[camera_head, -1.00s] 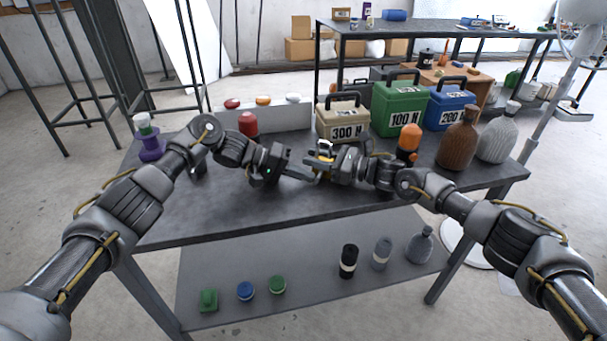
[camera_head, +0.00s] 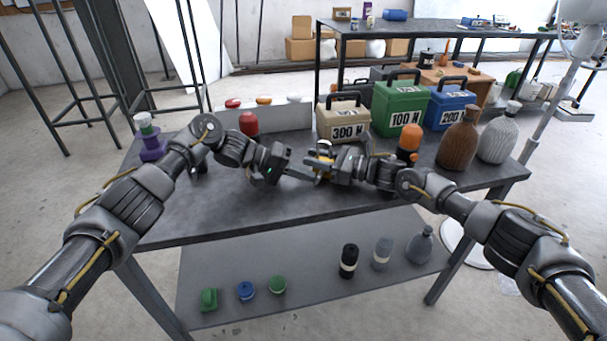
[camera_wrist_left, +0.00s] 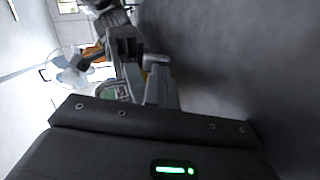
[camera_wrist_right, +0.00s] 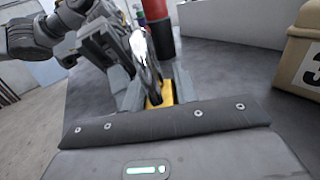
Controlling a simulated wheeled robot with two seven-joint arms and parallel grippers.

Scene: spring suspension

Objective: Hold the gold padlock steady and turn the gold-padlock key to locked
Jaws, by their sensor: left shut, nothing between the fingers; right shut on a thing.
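The gold padlock (camera_wrist_right: 160,94) is between the fingers of my right gripper (camera_wrist_right: 154,88) in the right wrist view, with its silver shackle (camera_wrist_right: 143,50) standing up beyond them. In the head view a small gold part of the padlock (camera_head: 323,173) shows at my right gripper (camera_head: 318,170), above the table. My left gripper (camera_head: 308,178) is shut and empty, its fingertips close to the padlock from the left. In the left wrist view the left gripper (camera_wrist_left: 147,82) points towards the right gripper. I cannot make out the key or whether the left fingertips touch it.
The dark table (camera_head: 225,205) is clear in front of the grippers. A red-topped cylinder (camera_head: 249,124) stands behind the left hand, a beige 300 N box (camera_head: 342,122) behind the right. An orange-topped cylinder (camera_head: 409,138) stands near the right forearm. Bottles (camera_head: 457,138) stand farther right.

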